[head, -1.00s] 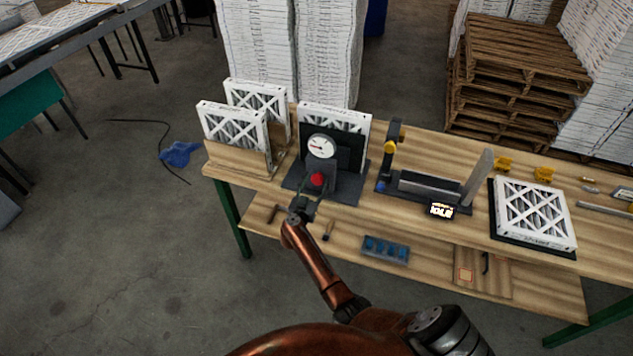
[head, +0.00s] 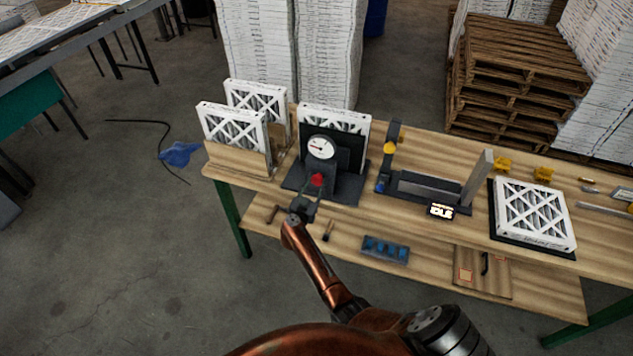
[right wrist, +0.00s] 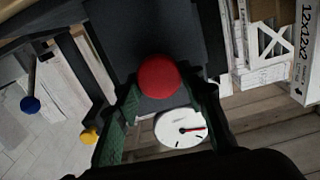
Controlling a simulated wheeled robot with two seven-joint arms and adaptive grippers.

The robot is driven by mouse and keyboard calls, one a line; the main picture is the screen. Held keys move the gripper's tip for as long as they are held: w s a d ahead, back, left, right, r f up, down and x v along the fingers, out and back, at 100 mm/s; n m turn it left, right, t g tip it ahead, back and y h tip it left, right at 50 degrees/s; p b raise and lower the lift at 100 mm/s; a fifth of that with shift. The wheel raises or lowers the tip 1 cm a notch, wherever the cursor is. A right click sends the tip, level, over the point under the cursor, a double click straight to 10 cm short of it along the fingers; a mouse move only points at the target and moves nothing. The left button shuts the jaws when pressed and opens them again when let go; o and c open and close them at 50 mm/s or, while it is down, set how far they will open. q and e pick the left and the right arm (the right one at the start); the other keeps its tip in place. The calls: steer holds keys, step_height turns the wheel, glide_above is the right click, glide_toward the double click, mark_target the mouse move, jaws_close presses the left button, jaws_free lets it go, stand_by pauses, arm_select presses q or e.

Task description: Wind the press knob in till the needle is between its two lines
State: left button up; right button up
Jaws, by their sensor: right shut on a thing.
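The red press knob (head: 317,180) is on the front of the dark press (head: 346,187), below its round white gauge (head: 320,148). My right gripper (head: 312,194) is at the knob from the front, shut on it. In the right wrist view the red knob (right wrist: 158,76) shows near the green-padded fingers, which stand to either side. The gauge face (right wrist: 172,130) there has a red-tipped needle (right wrist: 193,129) and short dark marks near its rim. I cannot tell whether the needle lies between two lines. My left gripper is not in view.
A white filter (head: 350,118) stands behind the press. Two more stand in a wooden rack (head: 237,160) at left. A fixture with a small lit display (head: 441,211) is to the right, and another filter (head: 533,214) lies flat beyond it. A blue-celled tray (head: 385,249) is in front.

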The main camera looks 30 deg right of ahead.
steer(key=shift+m+p, duration=0.45)
steer(key=shift+m, duration=2.65)
steer(key=shift+f+m, duration=0.1)
steer(key=shift+m, duration=1.4)
steer(key=o, duration=1.2)
steer(key=shift+s, duration=0.1)
steer(key=shift+c, duration=0.2)
steer(key=shift+d, duration=0.1)
